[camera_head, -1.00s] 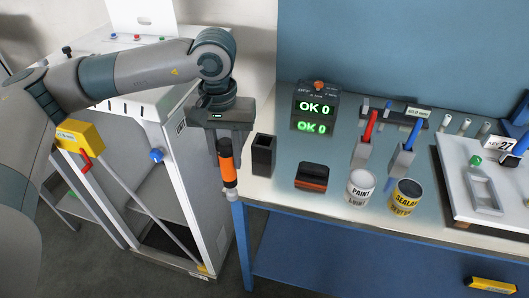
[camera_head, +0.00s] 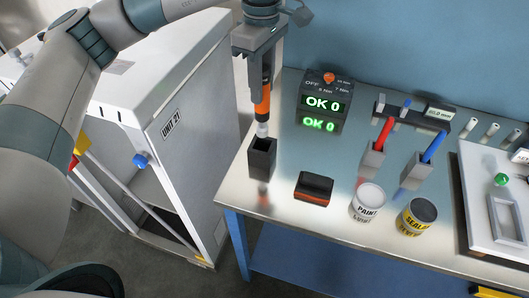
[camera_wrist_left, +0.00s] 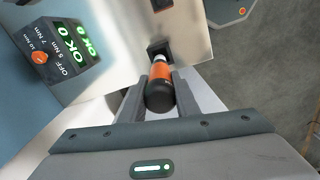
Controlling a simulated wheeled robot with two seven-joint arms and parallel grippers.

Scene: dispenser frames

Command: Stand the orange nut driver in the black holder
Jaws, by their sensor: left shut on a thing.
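My left gripper (camera_head: 262,75) is shut on the orange nut driver (camera_head: 263,103), which hangs upright with its pale tip pointing down. The black holder (camera_head: 262,160) is an open-topped square box standing near the left edge of the table. In the head view the driver's tip shows at the holder's top opening; I cannot tell whether it is inside the rim or just above it. In the left wrist view the nut driver (camera_wrist_left: 160,85) sits between my left gripper's fingers (camera_wrist_left: 159,92), with the holder (camera_wrist_left: 158,48) beyond its tip. My right gripper is not in view.
A torque display (camera_head: 324,100) reading OK 0 stands behind. A black and orange block (camera_head: 313,188), a paint can (camera_head: 367,202) and a sealant can (camera_head: 416,217) stand to the right. A white cabinet (camera_head: 165,100) stands left of the table (camera_head: 240,192).

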